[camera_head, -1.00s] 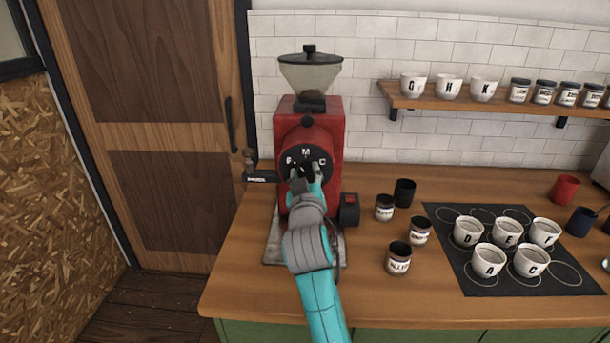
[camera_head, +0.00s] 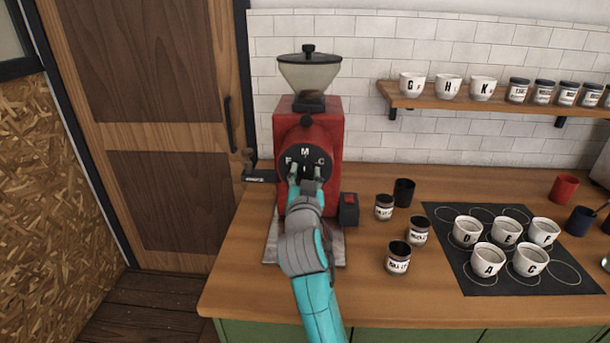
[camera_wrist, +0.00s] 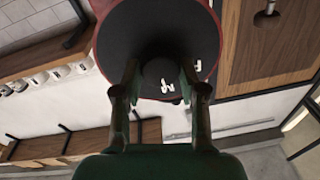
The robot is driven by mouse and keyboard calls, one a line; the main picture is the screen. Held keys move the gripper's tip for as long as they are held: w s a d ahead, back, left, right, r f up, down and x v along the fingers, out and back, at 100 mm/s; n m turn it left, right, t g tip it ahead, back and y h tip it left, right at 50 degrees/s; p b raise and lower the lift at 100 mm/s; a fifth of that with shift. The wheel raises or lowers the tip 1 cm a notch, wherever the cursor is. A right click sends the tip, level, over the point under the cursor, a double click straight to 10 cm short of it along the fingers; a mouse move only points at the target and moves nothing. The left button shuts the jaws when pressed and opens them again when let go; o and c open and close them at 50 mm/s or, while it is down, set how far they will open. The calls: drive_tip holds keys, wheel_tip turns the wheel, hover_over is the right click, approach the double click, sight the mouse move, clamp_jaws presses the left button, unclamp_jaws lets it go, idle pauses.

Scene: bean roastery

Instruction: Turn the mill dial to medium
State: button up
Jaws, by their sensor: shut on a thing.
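The red mill (camera_head: 333,125) stands on the counter with a clear hopper on top. Its round black dial (camera_head: 306,153) faces me, marked F at left, M at top and C at right. My gripper (camera_head: 306,172) is at the lower part of the dial face, one finger on each side of the dark knob. In the wrist view my gripper (camera_wrist: 160,68) has its fingers around the round knob (camera_wrist: 159,76), shut on it. Two white letters show on the dial face beside it. The fingers hide part of the knob, and I cannot tell where it points.
Dark labelled jars (camera_head: 398,257) and a black cup (camera_head: 404,191) stand right of the mill. White lettered cups (camera_head: 488,261) stand on a black mat (camera_head: 462,275). A shelf (camera_head: 440,101) is at upper right. The counter front is clear.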

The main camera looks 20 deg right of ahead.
idle(0.3)
drive_tip(key=o, duration=1.1)
drive_tip(key=shift+o, duration=0.2)
drive_tip(key=v, duration=1.2)
